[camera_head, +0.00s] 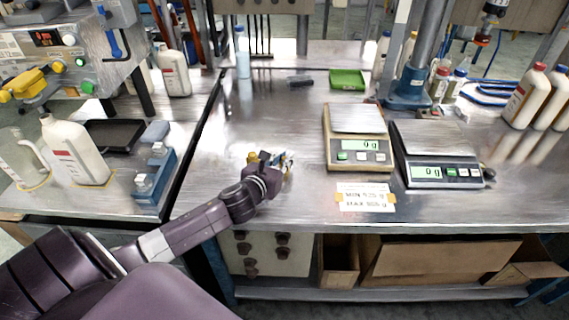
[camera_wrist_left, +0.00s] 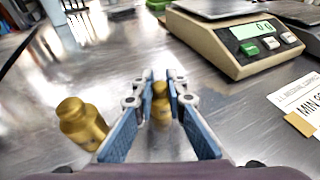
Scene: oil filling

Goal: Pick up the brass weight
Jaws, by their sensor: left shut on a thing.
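My left gripper (camera_head: 284,162) is low over the metal bench, in front of the beige scale. In the left wrist view its blue-padded fingers (camera_wrist_left: 160,90) are shut on a small brass weight (camera_wrist_left: 160,104). I cannot tell whether this weight is touching the bench. A second, larger-looking brass weight (camera_wrist_left: 82,122) stands apart, to the left of the fingers. It also shows in the head view (camera_head: 252,157), partly hidden by my gripper. My right gripper is not in view.
A beige scale (camera_head: 357,153) and a dark scale (camera_head: 440,174) both read 0 g. A paper label (camera_head: 364,197) lies in front of them. A green tray (camera_head: 347,79) and a clear bottle (camera_head: 242,54) stand at the back. The bench behind my gripper is mostly free.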

